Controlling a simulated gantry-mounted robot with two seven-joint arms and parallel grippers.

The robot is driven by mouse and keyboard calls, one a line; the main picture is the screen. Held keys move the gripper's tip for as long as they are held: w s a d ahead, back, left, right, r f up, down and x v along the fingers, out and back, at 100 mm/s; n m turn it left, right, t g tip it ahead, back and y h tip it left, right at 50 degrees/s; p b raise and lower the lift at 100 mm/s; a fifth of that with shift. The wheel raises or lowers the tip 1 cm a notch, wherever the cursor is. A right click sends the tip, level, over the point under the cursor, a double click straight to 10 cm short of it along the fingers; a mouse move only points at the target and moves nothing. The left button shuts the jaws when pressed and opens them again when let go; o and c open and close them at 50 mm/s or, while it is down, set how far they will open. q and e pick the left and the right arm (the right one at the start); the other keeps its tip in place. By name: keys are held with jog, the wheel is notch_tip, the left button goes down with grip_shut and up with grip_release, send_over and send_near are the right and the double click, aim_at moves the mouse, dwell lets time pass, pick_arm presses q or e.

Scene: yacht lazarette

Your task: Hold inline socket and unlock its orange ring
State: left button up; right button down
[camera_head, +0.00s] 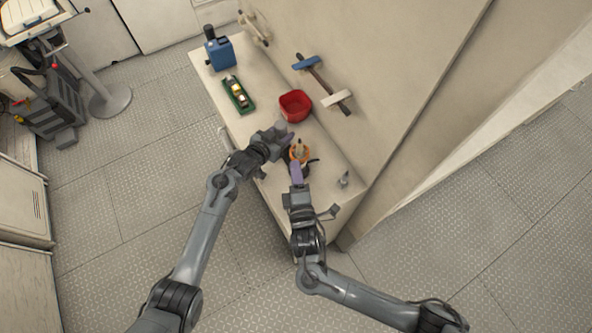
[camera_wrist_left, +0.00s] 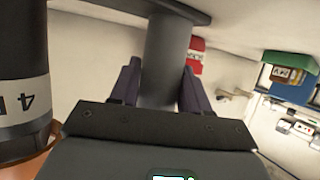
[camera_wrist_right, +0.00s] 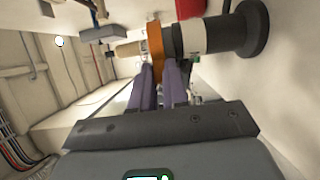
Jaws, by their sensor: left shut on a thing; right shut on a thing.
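The inline socket is a black body with a white label band (camera_wrist_right: 192,37) and a dark flange at one end in the right wrist view. Its orange ring (camera_head: 300,152) shows between my grippers in the head view. My right gripper (camera_wrist_right: 158,72) is shut on the orange ring (camera_wrist_right: 156,48). My left gripper (camera_wrist_left: 160,85) is shut on a smooth grey cylinder (camera_wrist_left: 168,55) under a dark flange. The black labelled body (camera_wrist_left: 25,95) stands beside that cylinder at the left. I cannot tell how the two join. My left gripper also shows in the head view (camera_head: 284,136).
On the bench (camera_head: 262,125), a red bin (camera_head: 295,106) stands just beyond the left gripper. A green tray (camera_head: 238,93) and a blue box (camera_head: 220,54) lie farther back. A small grey item (camera_head: 344,180) is at the right.

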jog(key=shift+y, duration=0.4)
jog(key=shift+w+d+n+g+y, duration=0.15)
jog(key=shift+d+n+g+y, duration=0.8)
jog(key=shift+n+y, duration=0.75)
jog(key=shift+w+d+n+g+y, duration=0.2)
jog(key=shift+d+n+g+y, duration=0.4)
jog(key=shift+n+g+y, duration=1.1)
jog(key=shift+w+d+n+g+y, duration=0.15)
jog(key=shift+d+n+g+y, duration=0.75)
jog(key=shift+y, duration=1.4)
jog(key=shift+a+n, duration=0.15)
jog(key=shift+n, duration=0.15)
jog(key=c, duration=1.1)
grip_release()
